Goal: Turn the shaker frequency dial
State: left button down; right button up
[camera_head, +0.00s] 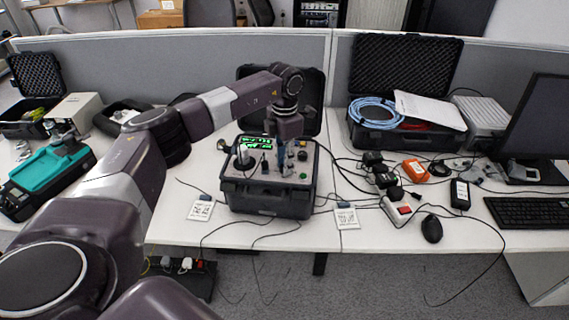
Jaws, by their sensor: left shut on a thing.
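The shaker (265,200) is a black open case with a panel on top, standing on the white table near the middle. Its lit green display (259,142) is at the back of the panel, and a whitish cylinder (244,156) stands at the panel's left. My left gripper (281,170) points down onto the panel, right of the display's middle. It is shut on the frequency dial, which is mostly hidden by the fingers. A green button (303,175) shows at the panel's front right. My right gripper is not in view.
The shaker's raised lid stands behind my forearm. Black cables and small black adapters (382,175) lie to the right, with an orange device (415,171). A mouse (431,229), keyboard (530,212) and monitor (538,118) are further right. A teal-topped case (45,172) is at left.

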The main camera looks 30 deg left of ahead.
pick_arm(q)
jog(key=m+b, duration=0.1)
jog(key=m, duration=0.3)
jog(key=m+b, duration=0.1)
jog(key=m, duration=0.3)
jog(key=shift+w+r+m, duration=0.1)
jog(key=shift+m, duration=0.3)
dwell(0.4)
jog(key=c, duration=1.7)
grip_release()
notch_tip(320, 180, up, 12)
jog(key=shift+f, duration=0.1)
